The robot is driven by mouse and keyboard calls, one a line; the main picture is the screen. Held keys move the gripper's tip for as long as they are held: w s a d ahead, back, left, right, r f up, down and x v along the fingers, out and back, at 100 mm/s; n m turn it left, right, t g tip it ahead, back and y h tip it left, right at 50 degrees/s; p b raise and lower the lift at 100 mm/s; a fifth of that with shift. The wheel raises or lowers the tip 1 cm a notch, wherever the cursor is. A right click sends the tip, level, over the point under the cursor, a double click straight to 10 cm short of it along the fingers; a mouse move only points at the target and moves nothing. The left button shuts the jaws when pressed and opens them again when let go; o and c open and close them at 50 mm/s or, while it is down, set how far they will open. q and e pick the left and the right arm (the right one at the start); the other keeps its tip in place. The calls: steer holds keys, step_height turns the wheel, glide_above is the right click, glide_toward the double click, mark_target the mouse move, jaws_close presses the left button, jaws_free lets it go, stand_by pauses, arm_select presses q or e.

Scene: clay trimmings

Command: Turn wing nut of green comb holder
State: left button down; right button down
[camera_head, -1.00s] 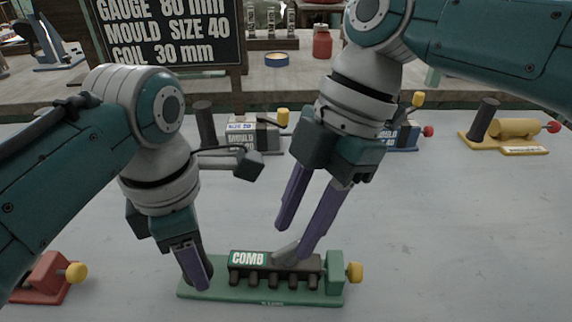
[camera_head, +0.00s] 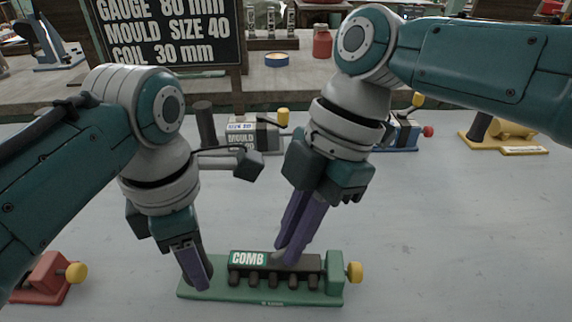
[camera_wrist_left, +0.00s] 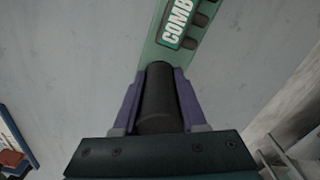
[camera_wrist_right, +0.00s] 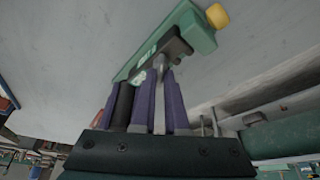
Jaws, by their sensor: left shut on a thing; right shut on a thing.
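The green comb holder (camera_head: 215,293) lies on the grey table at the front, with a black ribbed block labelled COMB. It also shows in the left wrist view (camera_wrist_left: 152,55) and the right wrist view (camera_wrist_right: 200,32). My left gripper (camera_head: 197,284) is shut on the dark upright handle (camera_wrist_left: 158,100) at the holder's left end. My right gripper (camera_head: 288,258) is shut on the grey wing nut (camera_wrist_right: 159,98) on top of the block. The purple fingers mostly hide the wing nut in the head view. A yellow knob (camera_head: 355,272) sits at the holder's right end.
A red holder (camera_head: 45,278) stands at the front left. Grey (camera_head: 255,136), blue (camera_head: 405,138) and yellow (camera_head: 510,132) holders stand along the back of the table. The table right of the comb holder is clear. A sign board (camera_head: 165,30) stands behind.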

steer(key=shift+m, duration=0.3)
steer(key=m+t, duration=0.1)
steer(key=m, duration=0.2)
steer(key=m+t, duration=0.1)
steer(key=m, duration=0.2)
steer(key=shift+s+t+y, duration=0.15)
steer(key=shift+t+y, duration=0.15)
steer(key=m+t, duration=0.1)
steer(key=m, duration=0.2)
steer(key=m+t, duration=0.1)
steer(key=m, duration=0.2)
steer(key=shift+s+m+h, duration=0.15)
steer(key=shift+m+h, duration=0.15)
steer(key=shift+h, duration=0.1)
steer(key=m+t+h, duration=0.1)
steer(key=m, duration=0.3)
steer(key=shift+a+m, duration=0.15)
steer(key=shift+m, duration=0.15)
steer(key=shift+m+t+h, duration=0.5)
steer(key=shift+m+h, duration=0.5)
steer(key=shift+m, duration=1.1)
steer(key=c, duration=0.9)
jaws_free()
steer(key=shift+c, duration=0.2)
